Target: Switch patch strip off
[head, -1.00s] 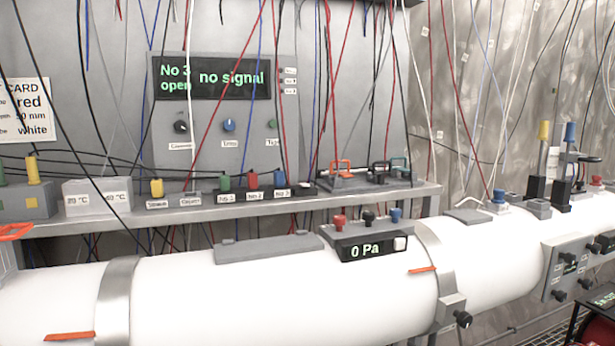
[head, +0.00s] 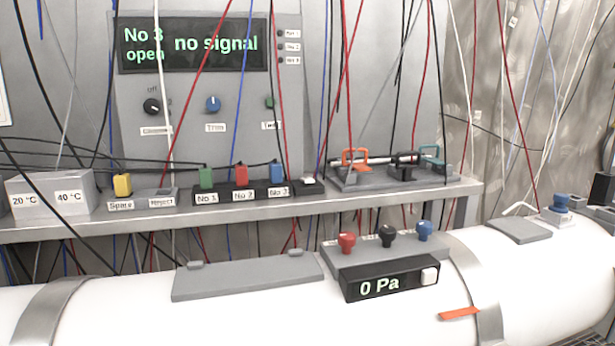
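A dark strip (head: 241,195) on the steel shelf carries three plugs: a green one (head: 206,177) labelled No 1, a red one (head: 241,174) labelled No 2 and a blue one (head: 277,172) labelled No 3. I take it for the patch strip. A small white rocker or button (head: 308,180) sits on a dark block at its right end; its position is too small to tell. The panel display (head: 192,44) above reads "No 3 open" and "no signal". Neither of my grippers is in view.
A large white pipe (head: 110,310) runs along the front, with a 0 Pa gauge box (head: 390,278) on it. A yellow plug (head: 122,185) and a temperature block (head: 50,193) stand left on the shelf (head: 330,205). Hanging wires cross before the panel.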

